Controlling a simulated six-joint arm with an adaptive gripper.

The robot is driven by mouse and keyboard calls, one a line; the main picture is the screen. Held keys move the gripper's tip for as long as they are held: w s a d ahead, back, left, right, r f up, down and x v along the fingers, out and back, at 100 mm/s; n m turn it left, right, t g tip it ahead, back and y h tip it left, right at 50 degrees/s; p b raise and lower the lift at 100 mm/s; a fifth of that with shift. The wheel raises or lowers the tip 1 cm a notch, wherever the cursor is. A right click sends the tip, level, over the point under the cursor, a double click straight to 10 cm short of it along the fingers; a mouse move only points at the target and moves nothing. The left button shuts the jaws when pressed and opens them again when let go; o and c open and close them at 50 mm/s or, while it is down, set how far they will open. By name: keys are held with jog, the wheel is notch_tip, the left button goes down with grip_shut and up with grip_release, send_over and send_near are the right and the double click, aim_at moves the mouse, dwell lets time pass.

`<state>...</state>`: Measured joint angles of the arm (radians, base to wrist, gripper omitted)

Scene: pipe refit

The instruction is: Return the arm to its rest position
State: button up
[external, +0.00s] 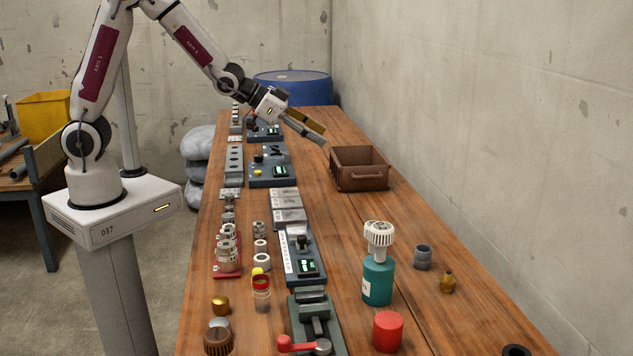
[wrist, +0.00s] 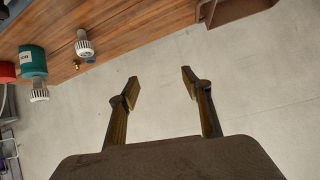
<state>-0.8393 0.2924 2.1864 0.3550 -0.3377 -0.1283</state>
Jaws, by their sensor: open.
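My arm reaches out from its pedestal at the left in the external view, raised and stretched over the workbench (external: 340,230). My gripper (external: 322,135) is just above and left of the brown open box (external: 362,181), angled down to the right. In the wrist view my gripper (wrist: 160,86) is open, with its two fingers well apart and nothing between them. A brown edge, apparently the box (wrist: 228,12), shows at the top right of that view.
A teal bottle (external: 378,283) with a white slotted head, a red cylinder (external: 388,331), grey and brass fittings stand at the front right. Control units and pipe parts line the bench's left side. A blue drum (external: 295,88) stands behind. A wall borders the right.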

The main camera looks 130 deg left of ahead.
jog(key=s+d+r+m+h, duration=0.15)
jog(key=d+r, duration=0.25)
jog(key=d, duration=0.8)
jog(key=s+d+r+m+h, duration=0.15)
jog(key=d+r, duration=0.25)
jog(key=d, duration=0.8)
jog(key=s+d+m+g+h, duration=0.3)
jog(key=s+d+h, duration=0.1)
jog(key=s+d, duration=1.3)
jog(key=shift+s+d+m, duration=0.25)
jog(key=shift+d+m, duration=0.05)
jog(key=shift+d, duration=0.8)
